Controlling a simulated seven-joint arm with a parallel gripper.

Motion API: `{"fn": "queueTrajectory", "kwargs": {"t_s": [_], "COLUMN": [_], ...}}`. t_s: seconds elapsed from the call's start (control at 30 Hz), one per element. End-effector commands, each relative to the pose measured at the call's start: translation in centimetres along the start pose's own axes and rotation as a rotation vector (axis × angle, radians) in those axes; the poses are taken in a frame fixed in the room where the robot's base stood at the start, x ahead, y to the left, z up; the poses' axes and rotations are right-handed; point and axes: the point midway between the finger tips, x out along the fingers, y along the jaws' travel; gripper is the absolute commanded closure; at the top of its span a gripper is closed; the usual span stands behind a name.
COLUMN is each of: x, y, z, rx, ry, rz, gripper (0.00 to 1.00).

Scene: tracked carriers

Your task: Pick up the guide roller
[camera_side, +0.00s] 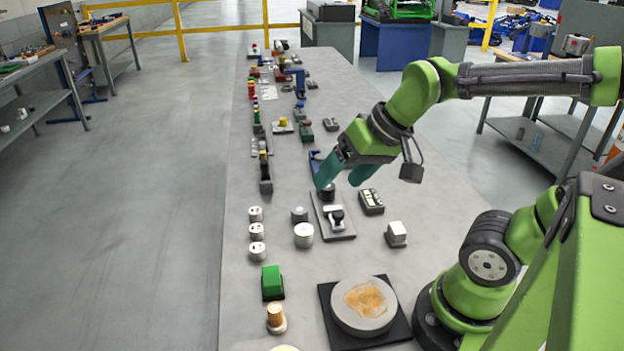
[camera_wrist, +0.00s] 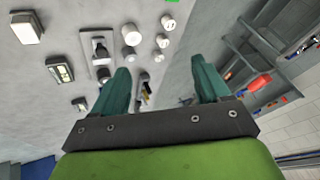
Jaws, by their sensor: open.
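My gripper (camera_side: 343,183) is open over the bench, with its teal fingers pointing down and left. In the wrist view my gripper (camera_wrist: 160,68) shows nothing between its fingertips. I cannot tell for sure which part is the guide roller. A short black cylinder (camera_side: 327,194) stands at the far end of a grey plate (camera_side: 346,235), just below the left fingertip; contact cannot be told. A white and black fitting (camera_side: 335,215) sits on the same plate. The plate also shows in the wrist view (camera_wrist: 101,73), left of the fingers.
Pale cylinders (camera_side: 303,235) stand left of the plate. A dark box with light buttons (camera_side: 371,202) and a white block (camera_side: 396,233) are to its right. A round disc on a black base (camera_side: 394,332) is at the front. More small parts line the far bench.

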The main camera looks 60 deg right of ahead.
Motion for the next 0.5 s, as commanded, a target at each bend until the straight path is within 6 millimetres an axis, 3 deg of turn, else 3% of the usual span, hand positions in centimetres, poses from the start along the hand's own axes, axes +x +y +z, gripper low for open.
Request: {"fn": "queueTrajectory", "kwargs": {"t_s": [0.27, 0.5], "x": [4.1, 8.2], "y": [4.6, 11.4], "z": [-8.6, -15.2], "rx": [0.211, 0.4], "ry": [-0.154, -0.27], "rz": [0.167, 0.341], "gripper": [0.24, 0.24]}}
